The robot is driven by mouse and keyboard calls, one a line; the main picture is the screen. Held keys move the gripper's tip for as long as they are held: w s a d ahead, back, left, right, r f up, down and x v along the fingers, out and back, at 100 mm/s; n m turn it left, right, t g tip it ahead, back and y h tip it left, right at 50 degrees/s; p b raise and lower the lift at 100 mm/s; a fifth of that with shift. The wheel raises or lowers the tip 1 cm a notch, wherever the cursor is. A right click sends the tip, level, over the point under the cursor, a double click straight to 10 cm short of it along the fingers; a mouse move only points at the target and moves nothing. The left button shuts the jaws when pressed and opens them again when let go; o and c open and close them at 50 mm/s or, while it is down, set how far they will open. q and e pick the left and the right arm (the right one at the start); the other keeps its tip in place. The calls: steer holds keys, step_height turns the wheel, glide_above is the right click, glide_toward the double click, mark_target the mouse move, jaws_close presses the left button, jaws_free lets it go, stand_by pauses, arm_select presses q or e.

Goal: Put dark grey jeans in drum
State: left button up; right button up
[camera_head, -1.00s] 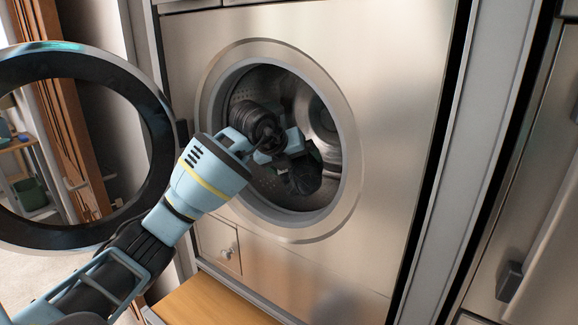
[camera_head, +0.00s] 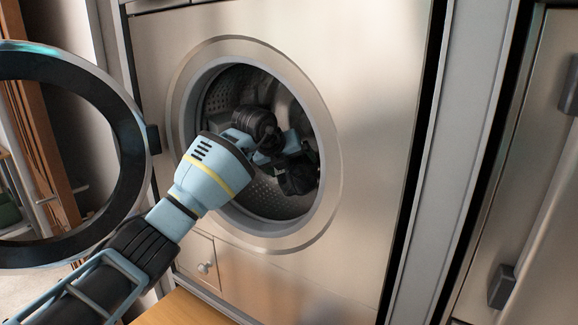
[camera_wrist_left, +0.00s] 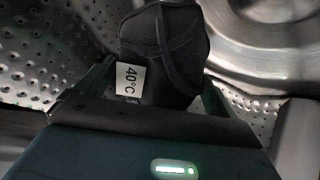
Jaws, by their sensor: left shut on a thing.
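The drum (camera_head: 262,190) is a perforated metal drum inside the round opening of a steel washing machine. My left arm reaches through the opening. My left gripper (camera_head: 290,160) is inside the drum, shut on the dark grey jeans (camera_head: 298,178). In the left wrist view the jeans (camera_wrist_left: 165,45) are a dark bundle with a white "40°C" tag, held between the fingers of the left gripper (camera_wrist_left: 148,85). Drum holes and a round metal back show behind the bundle. The wrist hides part of the opening. My right gripper is not in view.
The round door (camera_head: 128,185) stands open at the left, close beside my left arm. The opening's metal rim (camera_head: 325,185) surrounds the arm. A small hatch with a knob (camera_head: 205,267) is below, and a wooden surface (camera_head: 180,308) lies at the bottom.

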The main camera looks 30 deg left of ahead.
arm_select(q)
steer(key=shift+r, duration=0.2)
steer(key=o, duration=1.1)
steer(key=shift+f, duration=0.15)
steer(key=shift+v, duration=4.05)
steer(key=shift+w, duration=0.1)
